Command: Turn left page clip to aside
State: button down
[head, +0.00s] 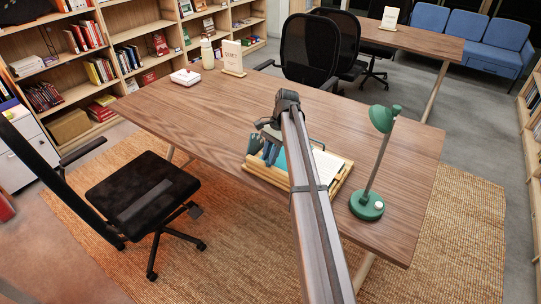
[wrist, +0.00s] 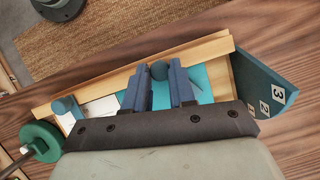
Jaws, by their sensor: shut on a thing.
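A wooden book stand (head: 337,184) lies on the long table, holding a white page (head: 328,165) and a teal page (wrist: 205,84). My gripper (head: 270,152) is over its left part in the head view. In the wrist view, its two blue fingers (wrist: 157,80) are shut on the left page clip, whose dark blue round knob (wrist: 159,70) shows between them. A second clip (wrist: 66,107) with a similar knob sits at the stand's other end. My arm covers part of the stand in the head view, and the fingers hide the gripped clip's lower part.
A green lamp (head: 367,203) stands close right of the stand. A sign (head: 233,57), a bottle (head: 207,53) and a white box (head: 186,77) are far back. The wooden table (head: 190,110) is clear between.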

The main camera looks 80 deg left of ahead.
aim_at(268, 159)
jog(key=n+t, duration=0.1)
jog(key=n, duration=0.2)
jog(key=n+h, duration=0.1)
jog(key=n, duration=0.2)
jog(key=shift+s+a+t, duration=0.2)
jog(key=shift+t, duration=0.2)
jog(key=shift+n, duration=0.3)
jog(key=c, duration=0.9)
grip_release()
jog(key=shift+h, duration=0.3)
jog(key=shift+c, duration=0.2)
jog(key=shift+r, duration=0.1)
jog(key=shift+w+a+r, duration=0.1)
jog(key=shift+a+r, duration=0.15)
jog(key=shift+r, duration=0.15)
jog(key=shift+v, duration=1.1)
jog(key=w+a, duration=0.1)
jog(key=a, duration=0.2)
jog(key=w+a, duration=0.2)
jog(key=a, duration=0.2)
jog(key=w+a, duration=0.1)
jog(key=a, duration=0.3)
jog(key=shift+w+f, duration=0.15)
jog(key=shift+w, duration=0.05)
